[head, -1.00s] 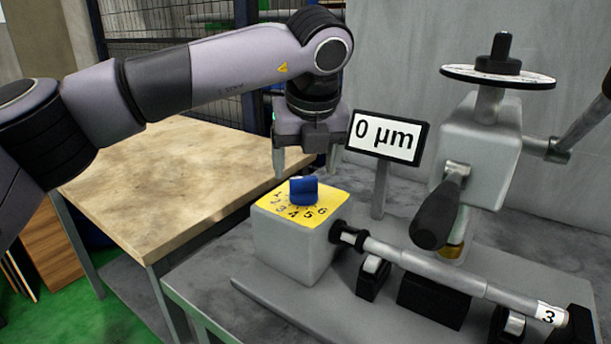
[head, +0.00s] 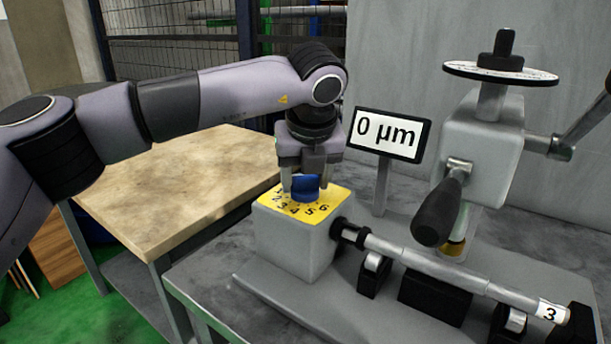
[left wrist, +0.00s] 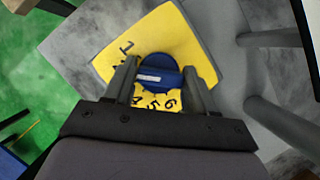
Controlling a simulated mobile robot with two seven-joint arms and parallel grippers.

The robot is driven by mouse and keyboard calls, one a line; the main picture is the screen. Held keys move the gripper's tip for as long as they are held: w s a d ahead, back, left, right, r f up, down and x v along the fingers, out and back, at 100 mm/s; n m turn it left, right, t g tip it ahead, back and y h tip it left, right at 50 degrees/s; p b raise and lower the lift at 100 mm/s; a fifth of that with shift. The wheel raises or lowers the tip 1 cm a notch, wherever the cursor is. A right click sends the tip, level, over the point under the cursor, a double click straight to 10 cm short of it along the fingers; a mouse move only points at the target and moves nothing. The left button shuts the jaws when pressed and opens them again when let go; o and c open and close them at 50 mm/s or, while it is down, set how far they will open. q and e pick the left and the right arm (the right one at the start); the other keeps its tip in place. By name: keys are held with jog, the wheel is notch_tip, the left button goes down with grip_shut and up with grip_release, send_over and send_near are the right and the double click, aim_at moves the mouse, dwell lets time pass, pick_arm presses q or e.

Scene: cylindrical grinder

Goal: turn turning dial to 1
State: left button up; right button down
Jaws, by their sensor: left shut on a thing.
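The blue turning dial (head: 306,188) sits on the yellow numbered plate (head: 333,197) on top of a grey box. My left gripper (head: 306,186) points down over the dial, shut on it, one finger on each side. In the left wrist view the dial (left wrist: 160,72) lies between the two fingers, with a white mark on its top. The 1 shows at the upper left of the yellow plate (left wrist: 180,28) there; 4, 5 and 6 show below the dial. The fingers partly hide the other numbers. My right gripper is not in view.
A display (head: 387,134) reading 0 µm stands just right of the gripper. A metal shaft (head: 430,265) with a 3 label runs right from the box. The grinder head (head: 480,150) with its black handle stands at the right. A wooden-topped table (head: 170,190) is at the left.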

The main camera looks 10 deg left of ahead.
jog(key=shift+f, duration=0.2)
pick_arm(q)
jog(key=shift+f+m+h+b, duration=0.1)
jog(key=shift+m+h+b, duration=0.45)
jog(key=shift+m, duration=0.55)
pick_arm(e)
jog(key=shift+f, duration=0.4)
pick_arm(q)
jog(key=shift+a+m+h, duration=0.1)
jog(key=shift+m+h, duration=0.25)
jog(key=shift+m, duration=0.65)
jog(key=shift+c, duration=0.3)
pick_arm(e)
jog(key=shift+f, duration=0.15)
pick_arm(q)
jog(key=shift+m+h+b, duration=0.3)
jog(key=shift+m, duration=0.5)
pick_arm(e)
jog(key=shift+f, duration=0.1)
pick_arm(q)
jog(key=o, duration=1)
jog(key=shift+v, duration=3.6)
